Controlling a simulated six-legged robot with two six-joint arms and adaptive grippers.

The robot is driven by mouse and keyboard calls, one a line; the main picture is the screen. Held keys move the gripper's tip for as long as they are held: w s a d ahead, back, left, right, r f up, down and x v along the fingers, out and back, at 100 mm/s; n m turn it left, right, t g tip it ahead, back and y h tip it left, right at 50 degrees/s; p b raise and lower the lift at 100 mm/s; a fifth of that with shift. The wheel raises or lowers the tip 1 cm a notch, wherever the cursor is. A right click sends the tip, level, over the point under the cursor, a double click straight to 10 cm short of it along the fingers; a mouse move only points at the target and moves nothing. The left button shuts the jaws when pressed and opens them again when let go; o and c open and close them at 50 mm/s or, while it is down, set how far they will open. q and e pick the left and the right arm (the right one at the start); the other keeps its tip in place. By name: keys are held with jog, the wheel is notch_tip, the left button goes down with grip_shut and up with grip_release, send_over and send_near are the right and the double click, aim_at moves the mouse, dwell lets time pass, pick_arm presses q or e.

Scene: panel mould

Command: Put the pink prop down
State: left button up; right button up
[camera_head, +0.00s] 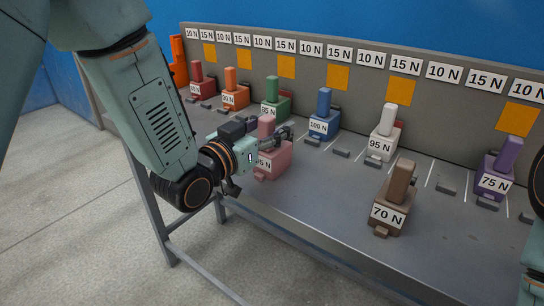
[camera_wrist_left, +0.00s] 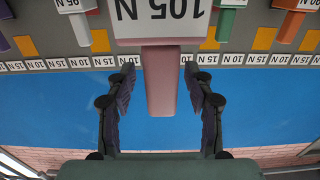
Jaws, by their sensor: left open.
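The pink prop (camera_head: 276,167) stands upright on the grey table near its front edge. Its block carries a label, partly covered in the head view, reading 105 N in the wrist view. My left gripper (camera_head: 268,134) is at the prop's upright handle. In the left wrist view, which is upside down, the pink handle (camera_wrist_left: 172,88) rises between the two spread fingers of my left gripper (camera_wrist_left: 159,70), with a visible gap on each side. The gripper is open. My right gripper is out of view.
A brown 70 N prop (camera_head: 393,196) stands to the right near the front. Red, orange, green, blue (camera_head: 323,118), white (camera_head: 384,140) and purple (camera_head: 497,175) props stand in a row behind. A grey back panel (camera_head: 430,100) with labels and orange squares closes the rear.

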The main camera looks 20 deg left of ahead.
pick_arm(q)
jog(key=shift+w+a, duration=0.1)
grip_shut()
dwell(0.5)
dwell(0.4)
